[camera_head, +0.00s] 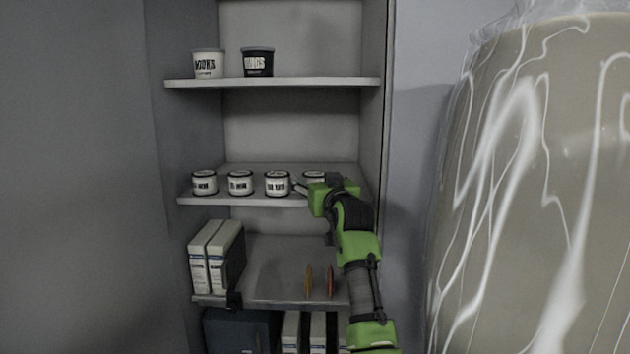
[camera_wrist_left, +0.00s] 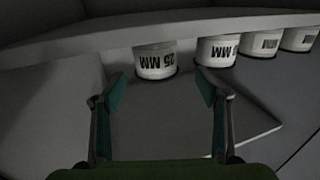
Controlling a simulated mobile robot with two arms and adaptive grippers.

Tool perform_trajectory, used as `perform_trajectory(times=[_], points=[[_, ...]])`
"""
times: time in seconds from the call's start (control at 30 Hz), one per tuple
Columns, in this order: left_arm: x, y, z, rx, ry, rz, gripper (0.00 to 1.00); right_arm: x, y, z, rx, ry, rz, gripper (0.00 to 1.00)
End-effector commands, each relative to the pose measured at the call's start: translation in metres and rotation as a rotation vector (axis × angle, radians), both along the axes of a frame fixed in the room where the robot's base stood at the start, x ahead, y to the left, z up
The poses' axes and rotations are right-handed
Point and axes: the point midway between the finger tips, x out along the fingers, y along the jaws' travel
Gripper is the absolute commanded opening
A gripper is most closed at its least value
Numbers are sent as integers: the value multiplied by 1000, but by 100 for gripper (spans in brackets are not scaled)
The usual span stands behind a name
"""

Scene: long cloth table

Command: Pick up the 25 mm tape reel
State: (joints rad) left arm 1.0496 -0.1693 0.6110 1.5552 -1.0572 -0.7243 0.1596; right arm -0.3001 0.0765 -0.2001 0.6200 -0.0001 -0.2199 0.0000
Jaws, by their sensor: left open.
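The 25 mm tape reel is a white round reel with a dark rim, its label upside down in the left wrist view (camera_wrist_left: 155,61). There it sits ahead of my left gripper (camera_wrist_left: 160,92), between the two open fingers and beyond their tips, not touched. In the head view it appears to be the rightmost reel (camera_head: 314,176) on the middle shelf, mostly hidden behind my left gripper (camera_head: 303,188). My right gripper is not in view.
Several similar reels (camera_head: 240,183) stand in a row to the left on the middle shelf (camera_head: 235,200). White boxes (camera_head: 210,257) and two thin upright discs (camera_head: 309,281) stand on the shelf below. Two tubs (camera_head: 208,63) sit above. The cabinet's right wall (camera_head: 374,130) is close to my arm.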

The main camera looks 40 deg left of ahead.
Motion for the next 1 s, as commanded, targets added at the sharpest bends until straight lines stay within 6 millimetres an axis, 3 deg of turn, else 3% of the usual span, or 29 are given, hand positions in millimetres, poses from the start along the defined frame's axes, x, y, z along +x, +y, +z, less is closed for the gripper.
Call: perform_trajectory(times=[0.23,0.4,0.67,0.87,1.0], points=[[21,22,5,1,4,1,68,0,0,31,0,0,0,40],[30,35,2,1,1,1,68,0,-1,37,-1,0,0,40],[31,36,-1,1,1,0,68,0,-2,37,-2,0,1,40],[31,36,0,1,1,0,22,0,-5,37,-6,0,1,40],[31,36,0,1,-1,0,22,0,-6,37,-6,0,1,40]])
